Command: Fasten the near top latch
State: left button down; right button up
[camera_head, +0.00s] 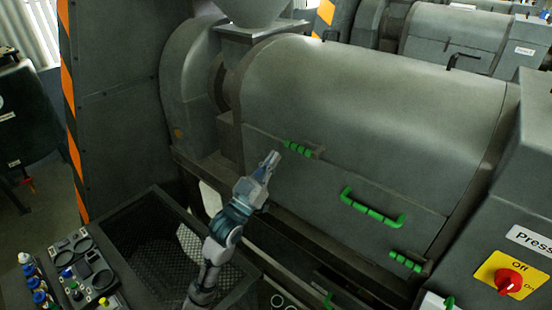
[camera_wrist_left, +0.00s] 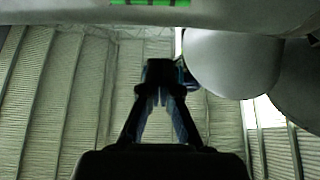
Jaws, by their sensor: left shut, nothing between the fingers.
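A green-gripped latch (camera_head: 298,148) sits on the upper left of the press's front panel. A second green latch (camera_head: 405,261) is at the panel's lower right. I cannot tell from the picture whether either is fastened. My left gripper (camera_head: 271,160) is shut and empty, just left of and slightly below the upper latch, apparently apart from it. In the left wrist view, the shut fingers (camera_wrist_left: 165,82) point up toward the grey casing, and a strip of green latch (camera_wrist_left: 150,3) shows at the top edge. My right gripper is not in view.
A green handle (camera_head: 372,207) stands out from the panel between the latches. A dark mesh bin (camera_head: 150,215) is below my left arm. A red switch (camera_head: 509,281) is on the yellow plate at right. Small bottles (camera_head: 36,283) stand at lower left.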

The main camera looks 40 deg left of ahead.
aim_at(291, 143)
pick_arm(q)
jog(key=w, duration=0.2)
jog(key=w+r+p, duration=0.1)
jog(key=w, duration=0.2)
jog(key=w+d, duration=0.1)
jog(key=w, duration=0.1)
jog(key=shift+w+r, duration=0.25)
jog(key=shift+r, duration=0.15)
jog(key=shift+w+a+f, duration=0.1)
jog(key=shift+a+f, duration=0.05)
jog(key=shift+f, duration=0.7)
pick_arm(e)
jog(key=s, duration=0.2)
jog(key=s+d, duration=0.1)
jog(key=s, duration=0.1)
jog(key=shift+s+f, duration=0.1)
pick_arm(q)
jog(key=shift+a+p, duration=0.1)
jog(key=shift+p, duration=0.2)
